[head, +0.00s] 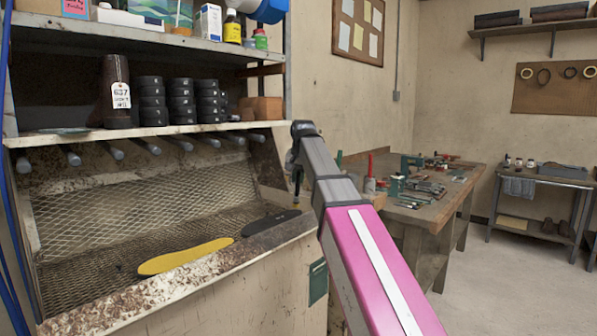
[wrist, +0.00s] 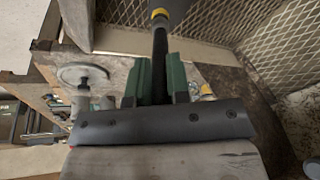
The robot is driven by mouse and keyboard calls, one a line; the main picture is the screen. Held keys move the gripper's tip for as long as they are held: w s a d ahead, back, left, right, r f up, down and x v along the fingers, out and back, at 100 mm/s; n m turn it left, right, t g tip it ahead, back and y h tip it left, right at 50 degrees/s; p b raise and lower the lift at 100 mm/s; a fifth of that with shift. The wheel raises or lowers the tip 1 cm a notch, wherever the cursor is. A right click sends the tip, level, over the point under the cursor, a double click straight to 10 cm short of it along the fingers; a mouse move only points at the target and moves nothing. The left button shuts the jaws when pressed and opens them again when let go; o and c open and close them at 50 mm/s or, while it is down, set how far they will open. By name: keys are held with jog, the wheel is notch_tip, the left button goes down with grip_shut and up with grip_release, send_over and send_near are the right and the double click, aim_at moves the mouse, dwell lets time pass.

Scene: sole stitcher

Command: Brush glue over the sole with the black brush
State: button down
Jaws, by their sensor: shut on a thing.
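A yellow sole (head: 185,257) lies flat on the front of the mesh-backed bench in the head view. A dark sole (head: 270,222) lies to its right, closer to my arm. My gripper (wrist: 159,85) has green fingers, shut on the black brush (wrist: 160,48) by its handle. In the head view the fingers are mostly hidden behind the arm's end, near the bench's right end. Neither sole shows clearly in the wrist view.
Above the bench, a shelf (head: 200,128) holds a brown boot (head: 115,85) and stacked black heels (head: 180,100). Several rods stick out under it. A workbench (head: 432,208) with tools stands to the right. The mesh between shelf and soles is clear.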

jog(key=shift+w+a+f, duration=0.3)
jog(key=shift+w+a, duration=0.35)
jog(key=shift+w+a+f, duration=0.35)
jog(key=shift+w+a, duration=0.25)
jog(key=shift+w, duration=0.1)
jog(key=shift+w+a+f, duration=0.3)
jog(key=shift+w+a, duration=0.35)
